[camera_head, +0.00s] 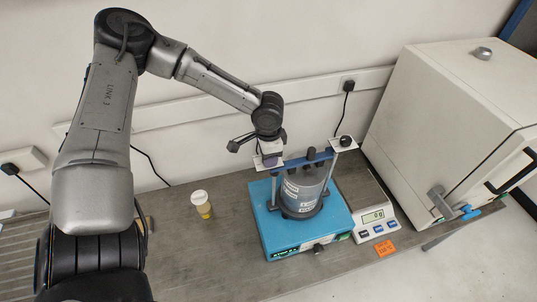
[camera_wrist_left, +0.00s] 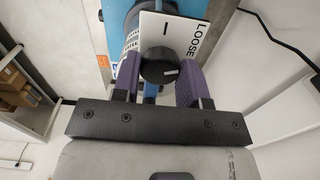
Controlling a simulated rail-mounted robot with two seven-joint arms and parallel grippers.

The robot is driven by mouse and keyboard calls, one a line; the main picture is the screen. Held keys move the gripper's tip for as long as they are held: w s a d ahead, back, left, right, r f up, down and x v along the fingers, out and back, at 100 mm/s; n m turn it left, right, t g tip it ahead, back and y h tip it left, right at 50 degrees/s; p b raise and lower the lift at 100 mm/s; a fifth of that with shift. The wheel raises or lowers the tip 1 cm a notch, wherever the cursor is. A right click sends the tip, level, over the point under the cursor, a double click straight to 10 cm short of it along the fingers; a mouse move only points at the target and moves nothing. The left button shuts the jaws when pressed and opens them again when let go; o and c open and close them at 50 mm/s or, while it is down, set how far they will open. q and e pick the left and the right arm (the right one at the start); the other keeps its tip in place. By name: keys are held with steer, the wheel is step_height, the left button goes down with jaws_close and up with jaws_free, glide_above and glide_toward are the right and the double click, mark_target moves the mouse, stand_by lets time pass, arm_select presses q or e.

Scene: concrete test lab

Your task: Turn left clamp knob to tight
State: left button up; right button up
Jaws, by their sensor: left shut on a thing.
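The left clamp knob (camera_wrist_left: 158,65) is a round dark knob with a short white mark that points toward the right in the left wrist view. It sits on a white plate (camera_wrist_left: 157,28) printed "LOOSE" with a black tick. My left gripper (camera_head: 270,160) is over the left end of the blue clamp bar (camera_head: 309,158) and hides the knob in the head view. Its purple fingers are shut on the knob, one on each side. The bar crosses above a grey labelled vessel (camera_head: 302,192) on a blue machine (camera_head: 271,228). My right gripper is not in view.
The right clamp knob (camera_head: 346,141) stands on its own white plate. A scale (camera_head: 375,222) and an orange tag (camera_head: 385,249) lie to the right, before a large cream oven (camera_head: 440,120). A white-lidded cup (camera_head: 201,204) stands left on the grey bench (camera_head: 215,255).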

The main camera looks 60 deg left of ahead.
arm_select(q)
steer(key=m, duration=0.3)
steer(key=shift+m, duration=0.3)
steer(key=m, duration=0.4)
steer(key=shift+m, duration=0.3)
steer(key=m, duration=0.4)
steer(key=shift+p, duration=0.3)
steer(key=shift+m, duration=2.1)
steer(key=o, duration=0.9)
steer(key=shift+r, duration=0.15)
